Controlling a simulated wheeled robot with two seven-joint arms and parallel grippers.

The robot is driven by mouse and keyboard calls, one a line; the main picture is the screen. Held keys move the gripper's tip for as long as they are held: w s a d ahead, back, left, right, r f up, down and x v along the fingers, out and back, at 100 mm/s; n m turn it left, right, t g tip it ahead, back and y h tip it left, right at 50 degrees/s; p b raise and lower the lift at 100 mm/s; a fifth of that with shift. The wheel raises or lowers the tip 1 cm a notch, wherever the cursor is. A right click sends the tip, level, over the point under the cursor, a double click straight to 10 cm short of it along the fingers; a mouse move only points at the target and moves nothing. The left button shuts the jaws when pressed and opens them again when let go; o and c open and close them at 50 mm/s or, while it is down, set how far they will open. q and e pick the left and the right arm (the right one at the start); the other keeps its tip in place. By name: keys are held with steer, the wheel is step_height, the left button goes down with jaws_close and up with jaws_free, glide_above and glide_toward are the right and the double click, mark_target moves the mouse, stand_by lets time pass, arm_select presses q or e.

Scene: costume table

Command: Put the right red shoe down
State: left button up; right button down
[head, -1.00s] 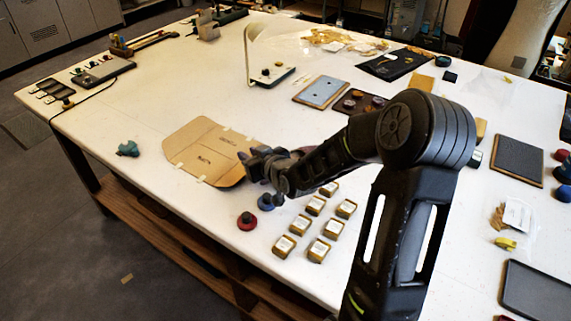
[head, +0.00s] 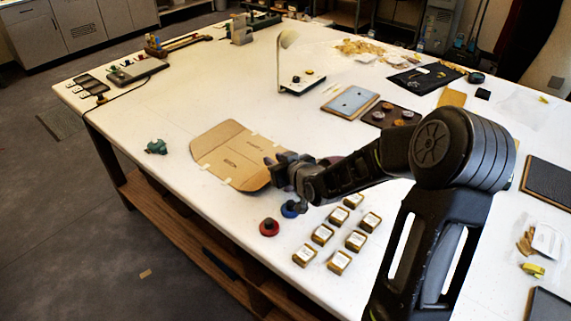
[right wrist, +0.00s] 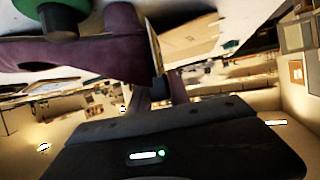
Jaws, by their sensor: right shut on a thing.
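My right gripper (head: 275,172) is at the right edge of a flat brown cardboard sheet (head: 228,153) on the table. In the right wrist view a dark maroon thing (right wrist: 75,55), which looks like the red shoe, lies close in front of the gripper's dark body. My right gripper is shut on it. In the head view the shoe is mostly hidden by my gripper and arm. I cannot tell whether its sole touches the table. My left gripper is not in view.
A red knob (head: 269,227) and a blue knob (head: 289,209) sit just in front of the gripper. Several small labelled boxes (head: 323,234) stand to their right. A teal thing (head: 156,147) is near the left table edge. The table (head: 215,85) is clear beyond the cardboard.

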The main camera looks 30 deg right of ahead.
step_height(320, 180, up, 10)
steer(key=shift+f+b, duration=0.15)
steer(key=shift+b, duration=0.2)
steer(key=shift+w, duration=0.1)
stand_by(0.3)
